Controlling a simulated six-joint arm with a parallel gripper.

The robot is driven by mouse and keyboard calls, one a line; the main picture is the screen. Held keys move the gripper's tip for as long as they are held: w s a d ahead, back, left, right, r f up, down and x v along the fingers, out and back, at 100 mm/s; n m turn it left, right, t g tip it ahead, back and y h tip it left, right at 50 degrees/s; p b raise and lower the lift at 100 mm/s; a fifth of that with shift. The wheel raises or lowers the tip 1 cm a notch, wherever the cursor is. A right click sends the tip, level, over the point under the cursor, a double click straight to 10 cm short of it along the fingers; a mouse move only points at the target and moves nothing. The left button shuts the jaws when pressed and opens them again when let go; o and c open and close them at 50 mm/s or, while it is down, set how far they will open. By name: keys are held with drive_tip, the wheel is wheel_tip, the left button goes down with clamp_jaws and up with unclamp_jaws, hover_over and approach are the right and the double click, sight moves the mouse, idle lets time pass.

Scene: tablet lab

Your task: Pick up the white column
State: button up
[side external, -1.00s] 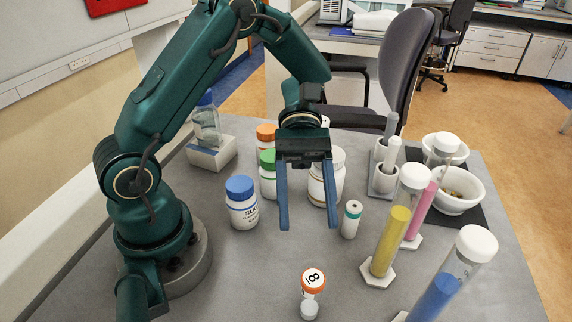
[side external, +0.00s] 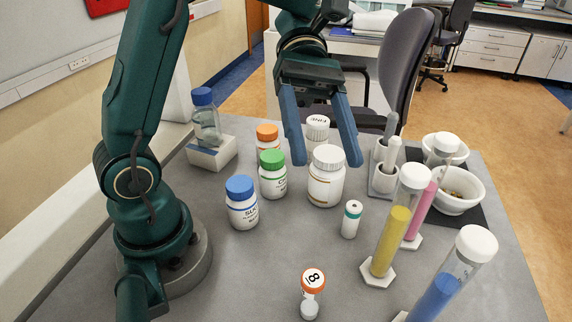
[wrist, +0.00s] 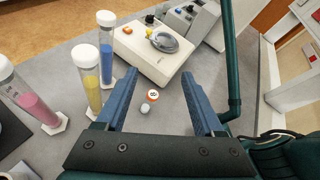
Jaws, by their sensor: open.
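The thing that best fits the white column is a small white cylinder with a teal band (side external: 351,219), standing upright on the grey table in the side view. I cannot make it out in the wrist view. My gripper (side external: 326,162) is open and empty, raised behind and to the left of the cylinder in the picture. Its fingers overlap a large white bottle (side external: 326,178) in the side view; I see no contact. In the wrist view, my gripper (wrist: 160,74) has its two blue fingers wide apart with nothing between them.
Tall yellow (side external: 390,240), pink (side external: 422,205) and blue (side external: 436,297) tubes stand right of the cylinder. Blue-capped (side external: 241,203) and green-capped (side external: 272,175) bottles stand left. An orange-capped vial (side external: 313,282) is in front. A grey-white instrument (wrist: 150,55) shows in the wrist view.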

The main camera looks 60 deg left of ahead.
drive_tip(key=w+d+n+t, duration=0.1)
drive_tip(key=w+n+t, duration=0.1)
drive_tip(key=n, duration=0.4)
drive_tip(key=m+t+y, duration=0.3)
drive_tip(key=m+t, duration=0.9)
drive_tip(key=m, duration=2)
hover_over(354, 206)
wheel_tip(354, 206, down, 16)
drive_tip(key=shift+w+r, duration=0.1)
drive_tip(key=shift+r, duration=0.1)
wheel_tip(354, 206, down, 2)
drive_tip(key=shift+f, duration=0.25)
drive_tip(key=shift+x, duration=1.1)
drive_tip(key=shift+w+d+f, duration=0.15)
drive_tip(key=shift+w+d, duration=0.1)
